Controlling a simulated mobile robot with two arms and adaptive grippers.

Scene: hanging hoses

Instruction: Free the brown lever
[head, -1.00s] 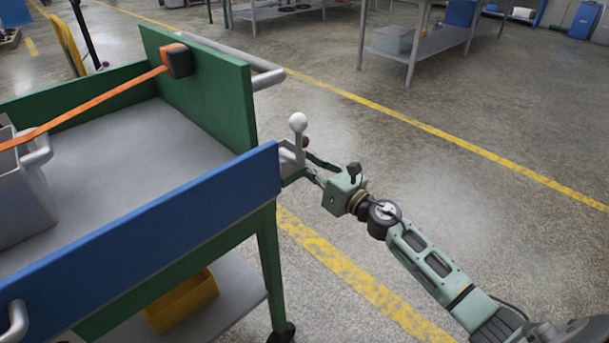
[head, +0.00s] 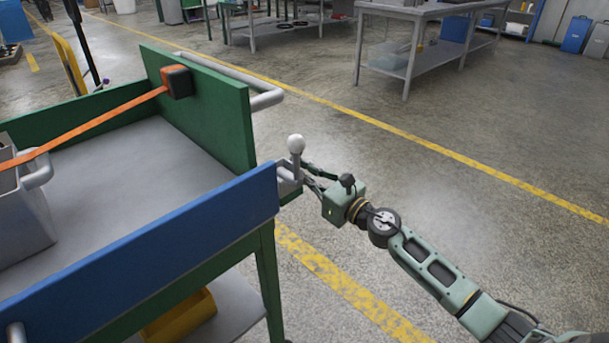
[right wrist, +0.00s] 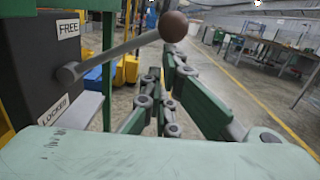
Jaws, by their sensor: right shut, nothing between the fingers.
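The brown lever shows in the right wrist view as a grey rod with a brown ball knob (right wrist: 173,26). It slants up and outward from its pivot on a dark box. A FREE label (right wrist: 68,27) is above the pivot and a LOCKED label (right wrist: 55,109) below it. My right gripper (right wrist: 165,85) is shut and empty, below the knob and apart from it in that picture. The brown knob cannot be made out there. My left gripper is out of view.
The cart has a blue side board (head: 150,250) and a green end board (head: 215,115). The floor right of the cart is clear, with workbenches farther back.

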